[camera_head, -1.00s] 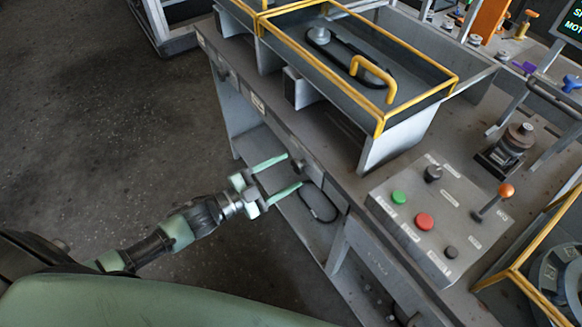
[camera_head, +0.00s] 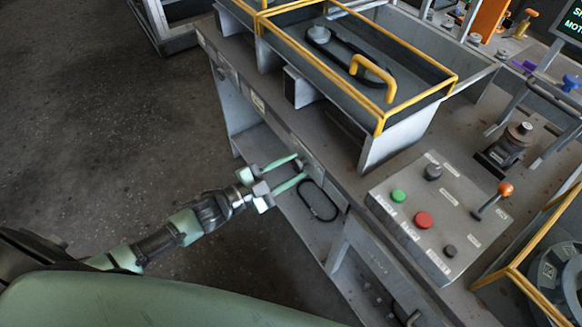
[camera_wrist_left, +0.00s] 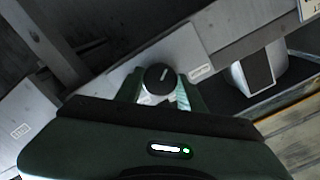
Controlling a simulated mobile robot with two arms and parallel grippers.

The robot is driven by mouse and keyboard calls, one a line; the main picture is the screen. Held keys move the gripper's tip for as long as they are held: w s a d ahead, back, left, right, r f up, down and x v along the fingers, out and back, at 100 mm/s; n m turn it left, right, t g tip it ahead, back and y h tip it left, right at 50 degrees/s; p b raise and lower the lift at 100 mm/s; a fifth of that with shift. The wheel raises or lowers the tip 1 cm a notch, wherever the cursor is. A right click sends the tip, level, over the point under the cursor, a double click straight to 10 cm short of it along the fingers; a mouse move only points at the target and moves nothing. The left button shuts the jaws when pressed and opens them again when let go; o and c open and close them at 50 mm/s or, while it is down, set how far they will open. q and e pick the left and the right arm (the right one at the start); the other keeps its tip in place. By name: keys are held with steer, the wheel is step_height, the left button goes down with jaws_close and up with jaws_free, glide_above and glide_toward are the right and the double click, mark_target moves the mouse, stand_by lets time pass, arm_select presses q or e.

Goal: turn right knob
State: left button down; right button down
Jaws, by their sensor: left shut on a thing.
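A round black knob (camera_wrist_left: 158,82) with a pale pointer line sits on a grey front panel in the left wrist view. The pointer line is near upright in that view. The knob shows only as a small dark shape (camera_head: 303,164) on the bench front in the head view. My left gripper (camera_head: 301,167), with pale green fingers, reaches it from the left. Its fingers stand on both sides of the knob and are shut on it. My right gripper is not in view.
The grey bench top (camera_head: 345,180) carries a control box (camera_head: 437,215) with green and red buttons and an orange-tipped lever. A yellow-edged bin (camera_head: 418,97) stands behind. Open floor lies left.

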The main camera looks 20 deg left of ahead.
arm_select(q)
steer(key=m, duration=0.3)
steer(key=shift+m+b, duration=0.7)
steer(key=shift+m, duration=1.3)
steer(key=c, duration=0.9)
jaws_free()
